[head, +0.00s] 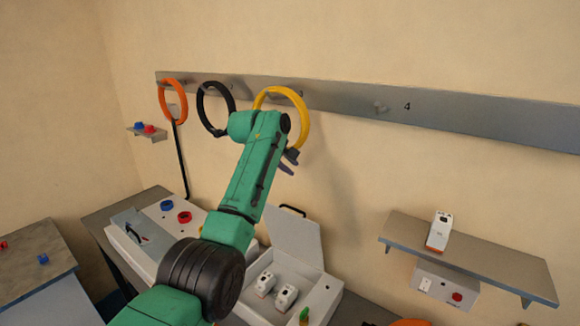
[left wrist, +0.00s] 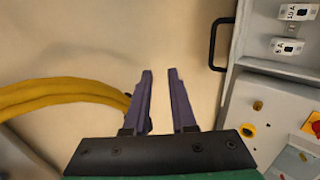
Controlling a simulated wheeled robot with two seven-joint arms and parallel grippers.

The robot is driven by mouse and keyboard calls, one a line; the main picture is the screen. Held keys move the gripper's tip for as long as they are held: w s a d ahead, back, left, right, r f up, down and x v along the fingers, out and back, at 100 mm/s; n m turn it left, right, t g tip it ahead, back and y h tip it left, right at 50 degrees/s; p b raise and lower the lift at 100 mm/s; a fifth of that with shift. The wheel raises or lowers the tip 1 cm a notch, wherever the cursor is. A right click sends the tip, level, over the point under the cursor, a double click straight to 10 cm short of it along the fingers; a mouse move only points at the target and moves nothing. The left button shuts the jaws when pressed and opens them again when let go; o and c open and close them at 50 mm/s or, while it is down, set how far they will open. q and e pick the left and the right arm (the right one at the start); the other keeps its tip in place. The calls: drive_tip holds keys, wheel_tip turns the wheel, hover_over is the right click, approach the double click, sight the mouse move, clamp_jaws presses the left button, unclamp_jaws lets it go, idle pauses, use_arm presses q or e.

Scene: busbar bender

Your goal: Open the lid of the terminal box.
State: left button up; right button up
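The terminal box (head: 325,297) is a light grey box on the bench, lower centre in the head view. Its lid (head: 296,240) stands raised at the back, with a black handle (head: 293,210) on its top edge. White modules (head: 286,295) show inside. In the left wrist view the handle (left wrist: 216,45) is right of my fingers, and modules (left wrist: 288,46) show farther right. My left gripper (head: 290,162) is above the lid near the wall, apart from the handle. Its purple fingers (left wrist: 160,72) are parted with nothing between them. My right gripper is not in view.
Orange (head: 173,100), black (head: 215,108) and yellow (head: 303,115) rings hang on the wall rail (head: 350,104); the yellow one is close beside my left gripper. A shelf (head: 490,262) with a white module (head: 439,231) is at right. A panel with blue and red knobs (head: 184,217) is at left.

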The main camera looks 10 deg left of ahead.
use_arm(q)
drive_tip(key=b+v, duration=0.8)
drive_tip(key=v, duration=0.8)
drive_tip(key=shift+d, duration=0.2)
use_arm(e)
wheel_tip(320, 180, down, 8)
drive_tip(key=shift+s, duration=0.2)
use_arm(q)
drive_tip(key=shift+s+f, duration=0.15)
drive_tip(key=shift+f, duration=0.05)
